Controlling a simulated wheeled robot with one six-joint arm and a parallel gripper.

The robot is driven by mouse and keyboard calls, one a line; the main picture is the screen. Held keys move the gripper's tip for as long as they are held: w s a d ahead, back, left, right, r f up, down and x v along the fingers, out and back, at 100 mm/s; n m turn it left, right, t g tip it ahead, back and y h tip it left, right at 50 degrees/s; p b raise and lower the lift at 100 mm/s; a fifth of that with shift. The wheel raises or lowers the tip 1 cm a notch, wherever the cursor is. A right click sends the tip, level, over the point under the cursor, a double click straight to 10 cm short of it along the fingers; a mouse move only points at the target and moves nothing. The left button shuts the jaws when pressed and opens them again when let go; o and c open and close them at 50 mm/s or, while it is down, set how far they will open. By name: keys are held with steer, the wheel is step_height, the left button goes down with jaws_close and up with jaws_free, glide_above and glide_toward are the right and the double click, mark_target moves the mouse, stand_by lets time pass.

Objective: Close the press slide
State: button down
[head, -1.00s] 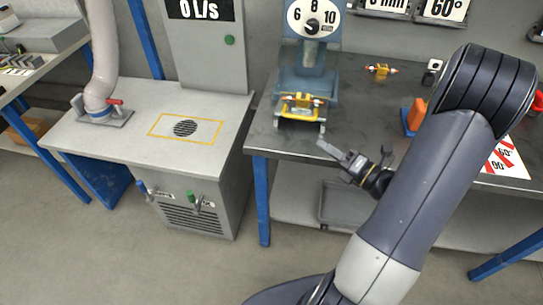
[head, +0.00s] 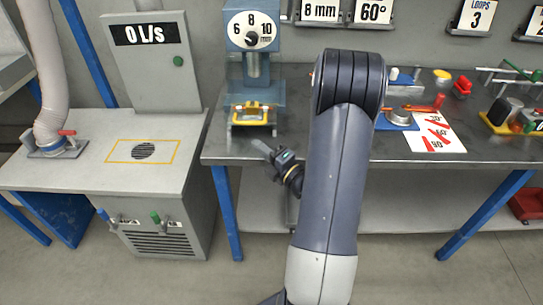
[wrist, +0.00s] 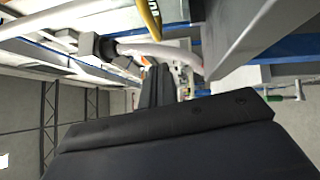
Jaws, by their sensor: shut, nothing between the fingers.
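The blue press (head: 252,70) with a round dial marked 6, 8, 10 stands on the grey workbench, left of my arm. At its foot is the press slide (head: 251,114), with a yellow part on it, sticking out toward the bench's front edge. My gripper (head: 263,147) is shut and empty, just in front of the bench edge, below and slightly right of the slide and apart from it. In the wrist view my gripper's dark fingers (wrist: 158,86) point away. A yellow bar (wrist: 150,18) shows at the top there; I cannot tell what it belongs to.
The workbench (head: 420,150) runs right, its middle partly hidden by my arm. It bears a white angle sheet (head: 435,133) and several tools. On the left stands a grey cabinet (head: 70,165) with a vent and a hose (head: 42,65). Open floor lies in front.

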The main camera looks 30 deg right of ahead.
steer(key=w, duration=0.4)
steer(key=shift+d+r, duration=0.4)
steer(key=shift+w+d, duration=0.35)
steer(key=shift+w, duration=0.15)
steer(key=shift+w+d, duration=0.15)
